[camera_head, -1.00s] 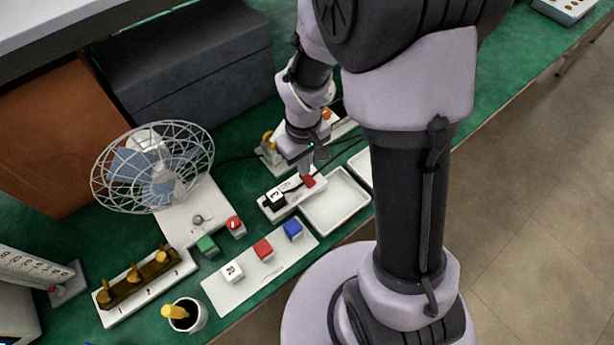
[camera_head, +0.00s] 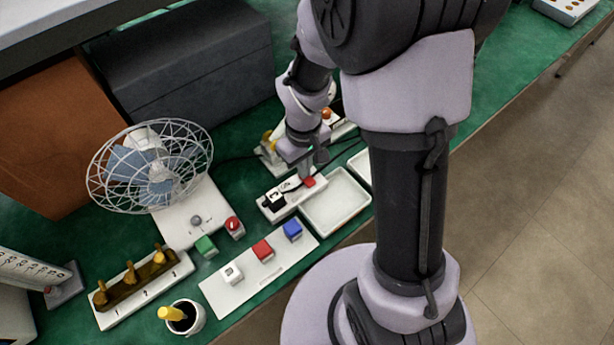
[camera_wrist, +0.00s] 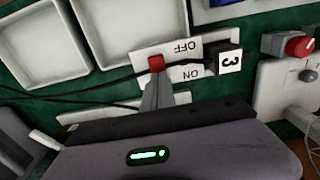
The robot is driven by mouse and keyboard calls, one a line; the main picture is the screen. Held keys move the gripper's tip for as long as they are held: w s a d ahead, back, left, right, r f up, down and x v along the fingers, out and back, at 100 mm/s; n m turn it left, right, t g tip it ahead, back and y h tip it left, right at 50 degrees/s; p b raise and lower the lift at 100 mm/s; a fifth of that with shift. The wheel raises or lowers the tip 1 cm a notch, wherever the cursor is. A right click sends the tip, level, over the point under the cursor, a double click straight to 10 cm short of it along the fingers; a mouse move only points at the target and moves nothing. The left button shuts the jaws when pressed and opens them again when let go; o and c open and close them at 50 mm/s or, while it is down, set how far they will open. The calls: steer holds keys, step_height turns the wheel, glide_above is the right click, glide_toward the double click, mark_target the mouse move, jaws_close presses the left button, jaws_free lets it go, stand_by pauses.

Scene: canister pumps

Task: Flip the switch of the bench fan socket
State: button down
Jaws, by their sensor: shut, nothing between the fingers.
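A white socket block (camera_head: 291,201) lies on the green bench, with a red switch (camera_head: 310,182) at its right end and a black plug (camera_head: 273,200) in its left end. In the head view my gripper (camera_head: 307,171) is above the switch. Which way the switch is tipped is unclear.
A white tray (camera_head: 337,228) lies right beside the socket block. A caged fan (camera_head: 150,167) stands left on a white base. Black cables run behind the socket. A strip with coloured cubes (camera_head: 259,283) and a mug (camera_head: 187,317) are nearer the front edge.

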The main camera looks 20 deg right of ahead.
step_height(320, 180, up, 7)
steer(key=p, duration=0.6)
steer(key=s+a+r+m+t, duration=0.1)
steer(key=s+r+m+t, duration=0.1)
steer(key=s+r, duration=0.2)
steer(key=s+a+r+m+t+y, duration=0.1)
steer(key=s+r+m+t, duration=0.1)
steer(key=r, duration=0.8)
steer(key=s+a+r+m+t+y, duration=0.1)
steer(key=s+a+r+m, duration=0.1)
steer(key=s+r+m, duration=0.2)
step_height(320, 180, up, 4)
steer(key=s, duration=0.2)
steer(key=shift+s+t, duration=0.4)
